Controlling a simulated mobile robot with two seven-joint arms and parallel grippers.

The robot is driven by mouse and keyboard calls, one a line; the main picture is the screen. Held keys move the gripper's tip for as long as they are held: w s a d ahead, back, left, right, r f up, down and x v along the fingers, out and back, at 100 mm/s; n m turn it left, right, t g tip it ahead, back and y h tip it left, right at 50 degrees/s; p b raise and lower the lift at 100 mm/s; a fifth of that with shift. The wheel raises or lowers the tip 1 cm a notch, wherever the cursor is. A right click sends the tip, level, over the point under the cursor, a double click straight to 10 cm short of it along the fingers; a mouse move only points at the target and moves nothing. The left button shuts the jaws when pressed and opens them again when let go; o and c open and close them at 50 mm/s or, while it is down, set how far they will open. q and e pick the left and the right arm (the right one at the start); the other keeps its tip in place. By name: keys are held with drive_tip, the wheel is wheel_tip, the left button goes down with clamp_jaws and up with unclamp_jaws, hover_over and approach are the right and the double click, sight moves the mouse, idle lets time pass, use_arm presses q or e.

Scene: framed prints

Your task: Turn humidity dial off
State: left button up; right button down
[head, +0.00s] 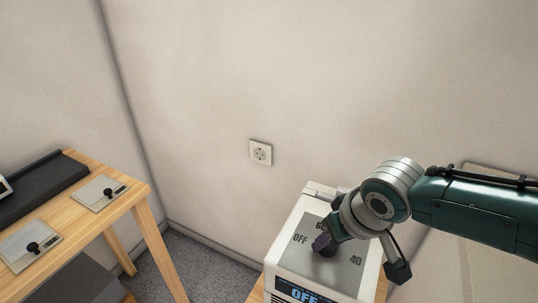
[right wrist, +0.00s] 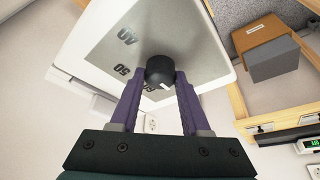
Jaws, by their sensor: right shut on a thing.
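The humidity device is a white box (head: 278,262) at the bottom right of the head view. The black round dial (right wrist: 160,70) stands on the panel in the right wrist view, with a short white mark on the side facing the camera. My right gripper (right wrist: 160,82) has its purple fingers on either side of the dial, shut on it. In the head view, the gripper (head: 322,242) partly covers the dial. My left gripper is out of view.
A wooden table (head: 123,205) on the left holds flat plates with black knobs (head: 32,247) and a dark mat (head: 38,185). A wall socket (head: 260,152) sits behind the box. Carpet is clear between table and box.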

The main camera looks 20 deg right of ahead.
idle(0.3)
drive_tip(key=shift+c, duration=1.8)
unclamp_jaws()
drive_tip(key=shift+s+r+p, duration=0.15)
drive_tip(key=shift+r+p, duration=0.2)
drive_tip(key=shift+r, duration=0.05)
drive_tip(key=p+v, duration=0.4)
drive_tip(key=v, duration=0.5)
